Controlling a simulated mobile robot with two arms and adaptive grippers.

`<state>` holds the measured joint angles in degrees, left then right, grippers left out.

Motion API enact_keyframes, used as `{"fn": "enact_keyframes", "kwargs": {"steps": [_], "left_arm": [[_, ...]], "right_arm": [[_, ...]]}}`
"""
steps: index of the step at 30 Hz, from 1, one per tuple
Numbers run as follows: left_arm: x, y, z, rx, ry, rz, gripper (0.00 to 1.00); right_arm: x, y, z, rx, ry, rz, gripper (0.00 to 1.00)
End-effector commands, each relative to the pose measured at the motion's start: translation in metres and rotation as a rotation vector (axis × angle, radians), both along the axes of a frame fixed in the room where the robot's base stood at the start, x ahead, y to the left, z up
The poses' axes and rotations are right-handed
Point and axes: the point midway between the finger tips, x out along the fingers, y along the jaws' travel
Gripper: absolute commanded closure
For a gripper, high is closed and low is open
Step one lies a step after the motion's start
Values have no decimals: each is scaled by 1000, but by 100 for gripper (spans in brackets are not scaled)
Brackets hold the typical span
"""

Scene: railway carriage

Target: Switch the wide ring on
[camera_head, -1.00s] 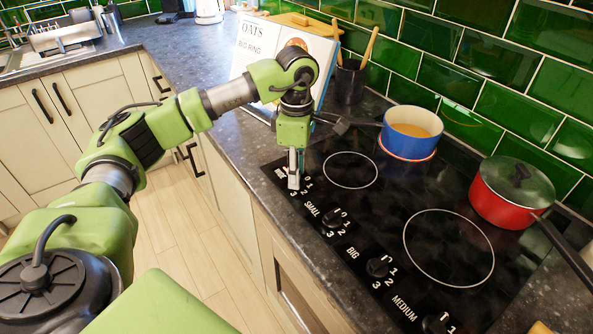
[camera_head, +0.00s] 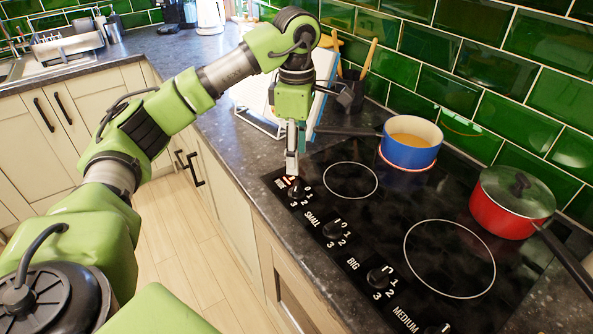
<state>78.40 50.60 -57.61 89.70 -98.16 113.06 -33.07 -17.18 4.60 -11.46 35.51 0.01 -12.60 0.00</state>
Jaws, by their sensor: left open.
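The black glass hob (camera_head: 440,185) has a row of knobs along its front edge. The far knob (camera_head: 297,194) has a label partly hidden by my left gripper; a small red glow shows beside it. Its pointer setting is unclear. The other knobs belong to the SMALL (camera_head: 333,230), BIG (camera_head: 381,277) and MEDIUM labels, the last cut by the picture edge. The ring (camera_head: 402,165) under the blue pot (camera_head: 411,146) glows orange-red. My left gripper (camera_head: 291,170) points down just above the far knob, open and empty; contact is not visible. My right gripper is out of view.
A red pan (camera_head: 507,211) with a green lid stands at the right of the hob, its handle reaching the right edge. A book on a stand (camera_head: 255,95) and a utensil pot stand behind my left arm. Green tiles close off the back.

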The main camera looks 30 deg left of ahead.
Motion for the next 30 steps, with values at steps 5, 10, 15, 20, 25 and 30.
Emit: {"fn": "enact_keyframes", "kwargs": {"steps": [5, 10, 15, 20, 25, 30], "left_arm": [[0, 0, 25, 0, -1, 0, 54], [0, 0, 33, 1, 0, 0, 54], [0, 0, 34, 1, 1, 0, 54], [0, 0, 34, 1, 1, 0, 54], [0, 0, 34, 1, 1, 0, 54], [0, 0, 49, 0, 0, 0, 54]], "right_arm": [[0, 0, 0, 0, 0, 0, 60], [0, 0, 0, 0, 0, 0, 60], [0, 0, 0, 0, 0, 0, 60], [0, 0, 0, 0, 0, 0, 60], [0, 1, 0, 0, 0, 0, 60], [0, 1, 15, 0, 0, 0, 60]]}}
